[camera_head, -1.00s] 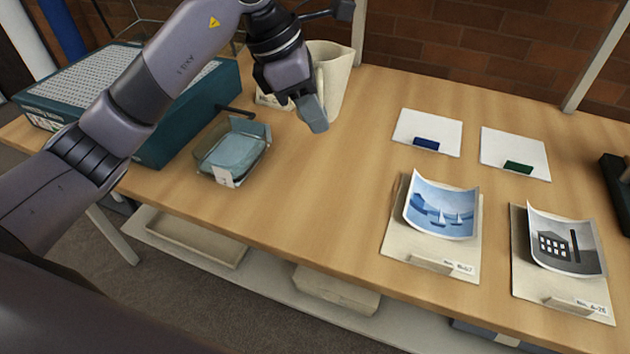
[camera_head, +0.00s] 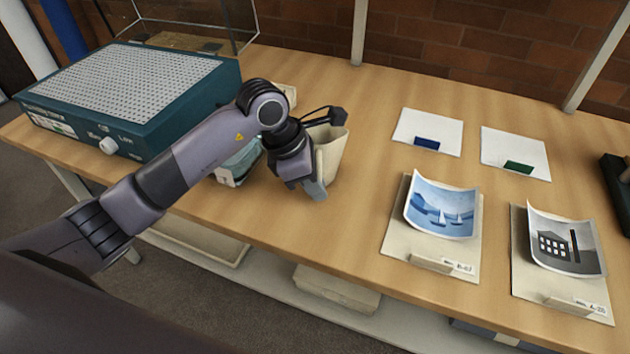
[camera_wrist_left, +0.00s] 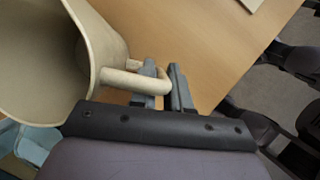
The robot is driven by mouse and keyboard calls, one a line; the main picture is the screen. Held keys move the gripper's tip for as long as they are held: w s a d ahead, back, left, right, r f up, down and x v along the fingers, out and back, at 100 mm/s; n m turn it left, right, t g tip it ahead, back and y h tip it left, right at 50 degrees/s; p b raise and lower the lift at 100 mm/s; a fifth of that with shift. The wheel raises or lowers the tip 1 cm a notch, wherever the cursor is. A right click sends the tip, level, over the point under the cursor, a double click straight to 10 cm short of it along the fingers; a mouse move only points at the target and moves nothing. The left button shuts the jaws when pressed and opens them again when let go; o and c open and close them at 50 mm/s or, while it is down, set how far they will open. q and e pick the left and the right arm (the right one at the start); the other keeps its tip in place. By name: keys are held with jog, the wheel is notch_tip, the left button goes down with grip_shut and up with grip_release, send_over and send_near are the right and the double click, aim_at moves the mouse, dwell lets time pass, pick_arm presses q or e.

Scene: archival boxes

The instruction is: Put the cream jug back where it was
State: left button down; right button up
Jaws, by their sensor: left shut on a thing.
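The cream jug (camera_head: 333,156) stands out behind my left gripper in the head view, partly hidden by it. My left gripper (camera_head: 318,188) is low over the front middle of the table, left of the sailboat picture. In the left wrist view the jug (camera_wrist_left: 35,60) fills the left side with its open mouth showing. Its handle (camera_wrist_left: 135,80) runs to the fingers of my left gripper (camera_wrist_left: 166,88), which are shut on it. Whether the jug's base touches the table is hidden. My right gripper is not in view.
A green box with a perforated top (camera_head: 150,80) stands at the left. A sailboat picture (camera_head: 440,210) and a factory picture (camera_head: 565,245) lie on boards at right. White cards (camera_head: 428,125) lie behind. The centre table is clear.

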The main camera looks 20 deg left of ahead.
pick_arm(q)
jog(key=shift+f, duration=0.15)
jog(key=c, duration=1.1)
grip_release()
jog(key=shift+r, duration=0.4)
jog(key=v, duration=1.1)
jog(key=shift+r, duration=0.3)
jog(key=shift+s+a, duration=0.1)
jog(key=shift+s+f, duration=0.1)
